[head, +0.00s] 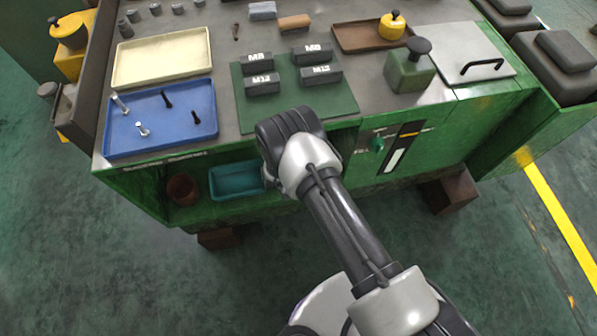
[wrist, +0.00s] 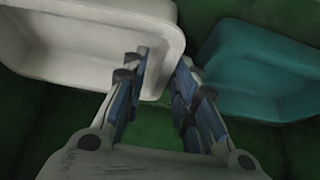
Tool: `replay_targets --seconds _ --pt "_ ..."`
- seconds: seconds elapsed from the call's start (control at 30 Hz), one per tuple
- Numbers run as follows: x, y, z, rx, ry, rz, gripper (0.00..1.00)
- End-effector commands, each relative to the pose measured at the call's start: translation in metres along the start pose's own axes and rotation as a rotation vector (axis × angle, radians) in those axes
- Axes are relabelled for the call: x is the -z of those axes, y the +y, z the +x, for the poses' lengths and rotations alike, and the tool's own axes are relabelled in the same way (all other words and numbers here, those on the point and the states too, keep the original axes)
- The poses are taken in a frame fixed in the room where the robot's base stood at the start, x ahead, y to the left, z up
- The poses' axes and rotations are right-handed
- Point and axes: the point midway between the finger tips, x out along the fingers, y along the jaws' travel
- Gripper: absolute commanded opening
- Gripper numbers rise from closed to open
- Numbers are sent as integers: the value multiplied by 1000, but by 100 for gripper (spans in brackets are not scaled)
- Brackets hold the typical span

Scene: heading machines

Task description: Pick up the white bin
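The white bin (wrist: 75,84) fills the upper left of the wrist view, its hollow facing the camera. It does not show in the head view, where my arm covers part of the shelf. My gripper (wrist: 165,56) is open. Its left finger overlaps the bin's inside and its right finger lies just past the bin's right edge, so that wall shows between the fingers. Contact cannot be told. In the head view my gripper (head: 272,178) is at the bench's open lower shelf, mostly hidden behind my wrist.
A teal bin (wrist: 262,82) lies close right of my fingers in the wrist view; the head view shows it on the shelf (head: 237,180). A brown cup (head: 182,190) stands beside it. The green bench (head: 300,212) top, with a blue tray (head: 180,115), overhangs the shelf.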

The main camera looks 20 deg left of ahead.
Motion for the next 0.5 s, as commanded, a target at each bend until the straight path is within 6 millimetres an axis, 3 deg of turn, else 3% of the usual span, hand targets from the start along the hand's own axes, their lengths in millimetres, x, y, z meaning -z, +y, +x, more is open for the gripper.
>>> replay_targets --seconds 0.03,0.13,0.5 --pt "-3 0 11 -1 0 1 27" --pt "-2 0 20 0 0 1 27" --pt "0 0 21 0 -1 0 27"
